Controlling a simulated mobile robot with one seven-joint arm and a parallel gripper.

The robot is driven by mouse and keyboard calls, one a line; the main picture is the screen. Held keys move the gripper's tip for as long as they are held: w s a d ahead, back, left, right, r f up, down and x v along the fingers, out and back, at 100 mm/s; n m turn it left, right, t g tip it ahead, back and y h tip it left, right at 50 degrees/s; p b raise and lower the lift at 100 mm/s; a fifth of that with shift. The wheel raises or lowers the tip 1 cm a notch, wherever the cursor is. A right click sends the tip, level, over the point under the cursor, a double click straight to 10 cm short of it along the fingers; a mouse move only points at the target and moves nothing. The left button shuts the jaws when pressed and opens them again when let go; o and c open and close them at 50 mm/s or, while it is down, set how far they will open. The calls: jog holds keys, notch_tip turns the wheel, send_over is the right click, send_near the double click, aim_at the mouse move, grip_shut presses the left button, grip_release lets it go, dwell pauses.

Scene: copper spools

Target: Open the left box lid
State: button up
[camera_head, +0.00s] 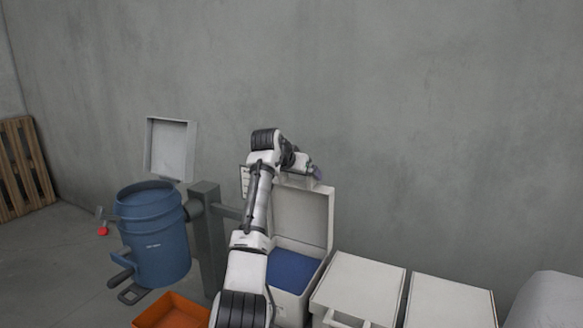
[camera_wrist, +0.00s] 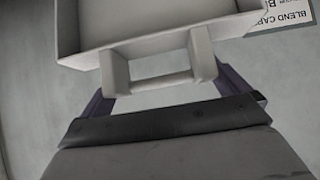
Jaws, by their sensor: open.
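The left box is a light grey box with blue contents (camera_head: 291,270). Its lid (camera_head: 300,218) stands raised, about upright, at the back of the box. My gripper (camera_head: 317,173) is at the lid's top edge. In the wrist view the lid (camera_wrist: 85,38) fills the top, and its bar handle (camera_wrist: 160,82) lies between the two fingers of my gripper (camera_wrist: 163,92). The fingers are spread apart, one to each side of the handle, with no visible grip on it. My arm hides part of the box's left side.
Two closed white boxes, one in the middle (camera_head: 358,284) and one further right (camera_head: 450,300), stand to the right. A blue barrel (camera_head: 155,240), a grey post (camera_head: 208,240) and an orange bin (camera_head: 170,311) are to the left. A concrete wall (camera_head: 420,120) is behind.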

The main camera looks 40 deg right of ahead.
jog(key=b+v, duration=0.4)
jog(key=v, duration=0.9)
jog(key=shift+s+a+b, duration=0.15)
jog(key=shift+b, duration=0.25)
